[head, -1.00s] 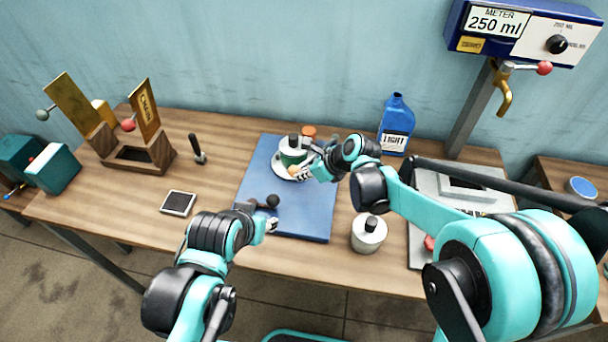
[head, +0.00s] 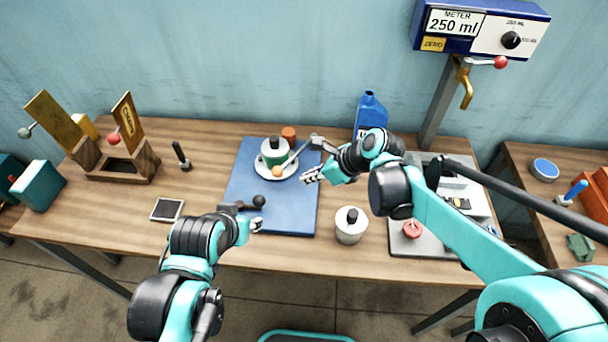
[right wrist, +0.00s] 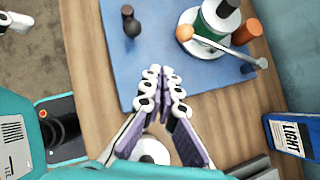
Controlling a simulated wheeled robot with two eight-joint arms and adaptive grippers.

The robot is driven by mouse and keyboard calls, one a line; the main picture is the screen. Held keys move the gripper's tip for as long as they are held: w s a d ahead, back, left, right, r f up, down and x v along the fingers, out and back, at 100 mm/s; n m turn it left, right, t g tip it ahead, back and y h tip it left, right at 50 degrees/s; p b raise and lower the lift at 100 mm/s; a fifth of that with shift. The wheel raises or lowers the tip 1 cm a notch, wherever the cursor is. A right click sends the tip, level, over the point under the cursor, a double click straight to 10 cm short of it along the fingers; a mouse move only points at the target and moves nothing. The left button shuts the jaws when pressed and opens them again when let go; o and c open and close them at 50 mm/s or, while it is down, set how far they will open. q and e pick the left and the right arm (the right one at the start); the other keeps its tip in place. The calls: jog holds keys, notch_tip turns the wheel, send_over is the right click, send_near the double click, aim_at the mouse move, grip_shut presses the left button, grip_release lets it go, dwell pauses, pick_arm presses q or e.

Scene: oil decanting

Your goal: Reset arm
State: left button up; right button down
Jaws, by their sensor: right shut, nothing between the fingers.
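My right gripper (head: 311,177) is shut and empty above the right edge of the blue mat (head: 285,215). It is apart from the green-and-white jar (head: 274,153), which stands on a white round plate on the mat. A lever with an orange ball (head: 277,171) reaches across the plate's front. In the right wrist view my right gripper's fingers (right wrist: 161,75) meet at the tips with nothing between them. My left gripper (head: 255,226) is by the mat's front left, near a black ball-topped piece (head: 259,200); its jaws are too small to read.
A white black-knobbed canister (head: 350,228) stands right of the mat, below my right forearm. A blue bottle (head: 370,112) stands behind that arm. A grey tray (head: 405,246) lies further right, near the meter's post (head: 440,105).

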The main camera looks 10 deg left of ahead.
jog(key=shift+w, duration=0.1)
dwell(0.4)
jog(key=s+d+n+t+h, duration=0.2)
jog(key=s+d+n, duration=0.5)
jog(key=d+n, duration=0.4)
jog(key=s+d+n+t+h+b, duration=0.1)
jog(key=s+d+n+t+h, duration=0.1)
jog(key=s+d+n+h, duration=0.3)
jog(key=s+d+n, duration=0.3)
jog(key=d+n, duration=0.3)
jog(key=shift+f+n, duration=0.35)
jog(key=shift+n, duration=0.05)
